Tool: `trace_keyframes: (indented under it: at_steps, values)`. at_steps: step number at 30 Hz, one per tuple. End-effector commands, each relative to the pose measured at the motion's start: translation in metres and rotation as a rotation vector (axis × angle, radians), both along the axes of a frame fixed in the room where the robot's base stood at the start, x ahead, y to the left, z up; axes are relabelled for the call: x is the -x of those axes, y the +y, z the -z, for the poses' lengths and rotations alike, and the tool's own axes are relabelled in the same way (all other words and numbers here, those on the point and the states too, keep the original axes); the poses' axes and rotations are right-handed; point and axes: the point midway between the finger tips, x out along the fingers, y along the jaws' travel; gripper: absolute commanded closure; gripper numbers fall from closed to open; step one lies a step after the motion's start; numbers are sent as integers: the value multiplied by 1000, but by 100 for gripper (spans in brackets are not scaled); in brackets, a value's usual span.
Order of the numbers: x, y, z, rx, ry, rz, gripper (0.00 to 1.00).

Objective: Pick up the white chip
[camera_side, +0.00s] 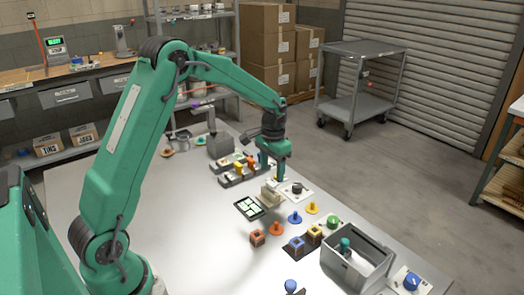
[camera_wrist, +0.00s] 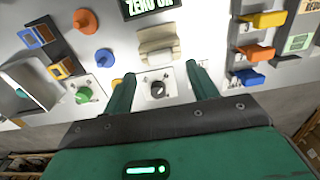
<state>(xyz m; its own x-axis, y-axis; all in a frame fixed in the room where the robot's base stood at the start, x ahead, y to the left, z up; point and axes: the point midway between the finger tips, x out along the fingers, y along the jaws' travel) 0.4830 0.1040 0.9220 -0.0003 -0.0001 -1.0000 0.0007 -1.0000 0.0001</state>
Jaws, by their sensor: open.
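I cannot make out a clearly white chip in either view. A cream block (camera_side: 271,196) with a raised, stepped top stands below my gripper (camera_side: 281,178); it also shows in the wrist view (camera_wrist: 158,42), just beyond the fingertips. My gripper's two green fingers (camera_wrist: 160,74) are apart, with nothing held between them. A white plate with a dark knob (camera_wrist: 157,89) shows between the fingers, below them on the table. In the side view the fingertips partly overlap the scene behind them, so their exact height is unclear.
A rack (camera_wrist: 236,40) holds yellow, orange and blue pieces. A dark display (camera_side: 249,207) lies beside the cream block. Orange (camera_side: 276,229), blue (camera_side: 295,217) and yellow (camera_side: 312,208) knobbed pieces stand nearby. A grey open bin (camera_side: 330,258) is at the near right.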

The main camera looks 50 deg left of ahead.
Motion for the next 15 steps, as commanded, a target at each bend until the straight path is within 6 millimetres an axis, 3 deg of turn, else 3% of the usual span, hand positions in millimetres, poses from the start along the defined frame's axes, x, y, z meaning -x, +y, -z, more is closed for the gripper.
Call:
trace_keyframes:
  at_steps: [9,15]
  values:
    - [3,1,36,0,2,0,42]
    - [3,1,43,0,0,0,42]
